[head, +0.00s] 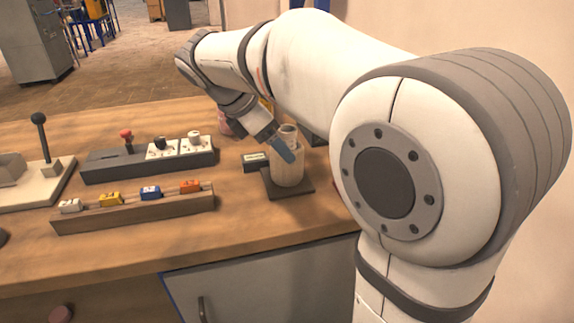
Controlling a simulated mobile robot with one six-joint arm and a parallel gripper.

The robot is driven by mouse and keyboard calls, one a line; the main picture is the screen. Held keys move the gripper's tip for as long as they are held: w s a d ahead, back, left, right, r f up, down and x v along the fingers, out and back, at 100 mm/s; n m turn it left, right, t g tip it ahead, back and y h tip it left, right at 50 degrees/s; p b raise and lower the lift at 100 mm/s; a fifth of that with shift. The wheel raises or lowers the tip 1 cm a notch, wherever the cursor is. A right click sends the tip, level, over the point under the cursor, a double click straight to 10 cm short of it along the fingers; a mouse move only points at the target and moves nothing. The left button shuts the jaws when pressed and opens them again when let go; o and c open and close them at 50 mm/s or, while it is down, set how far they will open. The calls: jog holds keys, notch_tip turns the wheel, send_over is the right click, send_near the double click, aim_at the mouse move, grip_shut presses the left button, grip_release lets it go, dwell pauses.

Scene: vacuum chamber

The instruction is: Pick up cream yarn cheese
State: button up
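A cream cylinder with a narrower tube at its top, which looks like the cream yarn cheese (287,172), stands upright on a dark square base (297,193) near the right side of the wooden table. My gripper (284,149) reaches down to it from the upper left. One grey finger shows, slanting across the upper front of the cylinder. The other finger is hidden, so I cannot tell whether the gripper is open or touches the cylinder.
A small labelled block (255,161) sits beside the base. Left are a wooden rail with several coloured tags (130,213), a dark control box (110,167) and a lever stand (52,178). A pink object (231,124) is partly hidden behind my wrist. The table's front is clear.

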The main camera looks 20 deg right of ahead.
jog(key=x, duration=0.1)
jog(key=b+x, duration=0.1)
jog(key=x, duration=0.1)
jog(key=shift+a+f, duration=0.25)
jog(key=shift+f, duration=0.05)
jog(key=shift+w+d+f, duration=0.1)
jog(key=shift+d+f, duration=0.15)
jog(key=shift+d, duration=0.05)
jog(key=shift+c, duration=0.3)
jog(key=c, duration=0.9)
jog(key=shift+o, duration=0.2)
jog(key=shift+r, duration=0.1)
jog(key=shift+r, duration=0.1)
